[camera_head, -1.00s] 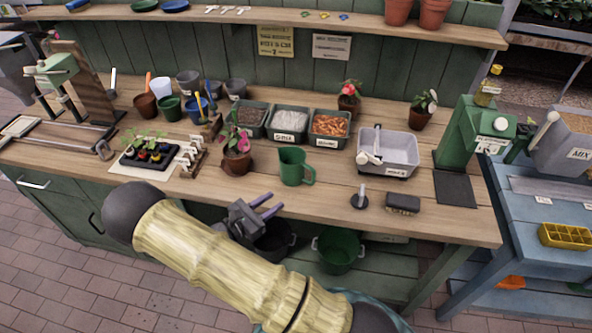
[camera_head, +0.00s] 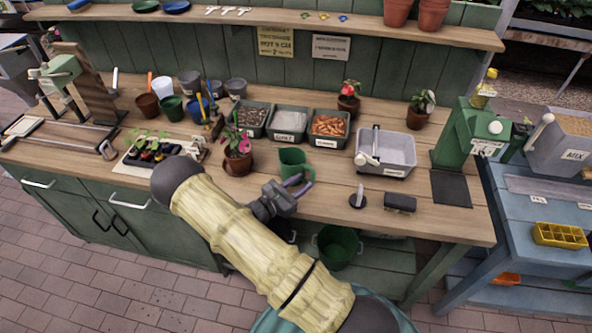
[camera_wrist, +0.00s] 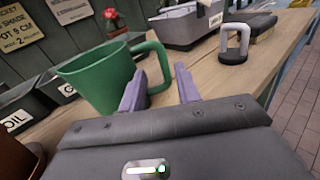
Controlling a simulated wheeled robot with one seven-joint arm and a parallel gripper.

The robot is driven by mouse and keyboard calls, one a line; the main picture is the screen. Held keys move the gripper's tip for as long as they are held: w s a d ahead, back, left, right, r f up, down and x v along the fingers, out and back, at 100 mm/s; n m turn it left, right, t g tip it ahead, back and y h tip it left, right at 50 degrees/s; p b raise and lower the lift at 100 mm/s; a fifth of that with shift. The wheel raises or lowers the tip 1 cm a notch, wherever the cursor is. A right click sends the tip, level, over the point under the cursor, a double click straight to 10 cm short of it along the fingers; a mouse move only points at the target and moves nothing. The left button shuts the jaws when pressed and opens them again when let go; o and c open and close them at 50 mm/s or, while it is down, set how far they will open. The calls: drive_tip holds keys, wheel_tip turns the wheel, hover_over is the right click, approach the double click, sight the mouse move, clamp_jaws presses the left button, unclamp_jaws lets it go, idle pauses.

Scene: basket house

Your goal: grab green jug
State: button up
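The green jug (camera_head: 291,162) stands upright on the wooden bench near its front edge. In the wrist view the jug (camera_wrist: 98,78) is at left, its handle (camera_wrist: 156,60) pointing right. My gripper (camera_head: 296,184) is at the bench's front edge, right beside the jug. In the wrist view my gripper (camera_wrist: 161,88) is open, with purple fingers spread apart. The left finger lies near or in front of the jug's handle; whether they touch I cannot tell.
A potted pink flower (camera_head: 237,150) stands left of the jug. Labelled trays (camera_head: 287,122) are behind it. A grey bin (camera_head: 386,152) is at right, with a round-based tool (camera_head: 357,198) and a dark brush (camera_head: 400,202) in front. Bare bench lies between the jug and these.

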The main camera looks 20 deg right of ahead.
sight(313, 178)
drive_tip(key=p+x, duration=0.1)
drive_tip(key=x, duration=0.1)
drive_tip(key=p+x, duration=0.1)
drive_tip(key=x, duration=0.2)
drive_tip(key=shift+s+d+f, duration=0.15)
drive_tip(key=shift+d+f, duration=0.05)
drive_tip(key=shift+f, duration=0.05)
clamp_jaws()
